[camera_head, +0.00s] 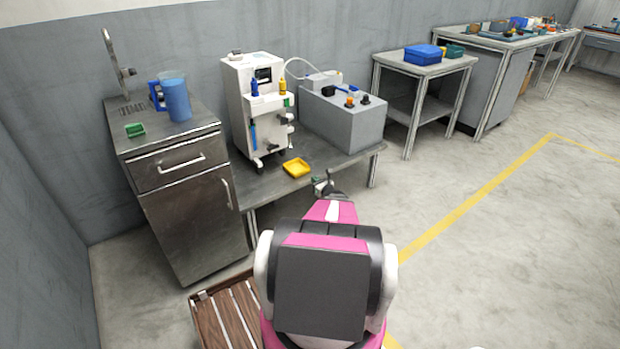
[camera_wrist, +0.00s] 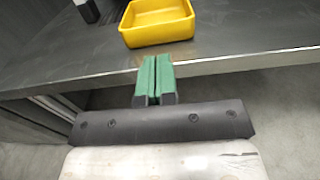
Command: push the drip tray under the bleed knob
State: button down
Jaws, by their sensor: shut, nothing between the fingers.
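The yellow drip tray (camera_head: 296,167) lies on the low metal bench, in front of and to the right of the white machine. In the wrist view the tray (camera_wrist: 158,35) is at the top centre, just beyond the bench's front edge. My gripper (camera_wrist: 156,62) has green fingers that are shut and empty, pointing at the tray's near side with a small gap seemingly left between. In the head view my gripper (camera_head: 325,184) is near the bench's front edge, right of the tray. A bleed knob is not clearly identifiable; small fittings (camera_head: 289,117) show on the machine's right side.
The white machine (camera_head: 240,105) stands behind the tray. A grey box (camera_head: 343,125) stands on the bench to the right. A metal cabinet (camera_head: 190,215) with a blue jug (camera_head: 176,98) is at the left. A slatted wooden platform (camera_head: 226,318) is on the floor.

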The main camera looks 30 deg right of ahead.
jog(key=s, duration=0.6)
jog(key=shift+s+d, duration=0.35)
jog(key=shift+s, duration=0.05)
jog(key=c, duration=1.5)
grip_release()
jog(key=shift+o, duration=1.3)
jog(key=w+a+r+n+g+y, duration=0.1)
jog(key=a+r+n+g+y, duration=0.1)
jog(key=a, duration=0.6)
jog(key=w+a+r+n+g+y, duration=0.1)
jog(key=a+r+n+g+y, duration=0.1)
jog(key=a+n, duration=0.5)
jog(key=shift+w+a+r+y, duration=0.3)
jog(key=shift+a+r+y, duration=0.4)
jog(key=shift+r+y, duration=0.15)
jog(key=s+a+r+n+g, duration=0.35)
jog(key=a+n, duration=0.25)
jog(key=a, duration=0.3)
jog(key=s+a+r+n+g, duration=0.2)
jog(key=s+a+n+g, duration=0.15)
jog(key=a+n, duration=0.35)
jog(key=s+a+r+n+g, duration=0.25)
jog(key=a+n+g, duration=0.25)
jog(key=a, duration=0.5)
jog(key=s+a+r+n+g+h, duration=0.2)
jog(key=s+a+r+n+h, duration=0.2)
jog(key=s+n+h, duration=0.3)
jog(key=shift+s+r+n, duration=0.25)
jog(key=shift+r+n, duration=0.25)
jog(key=shift+r, duration=0.35)
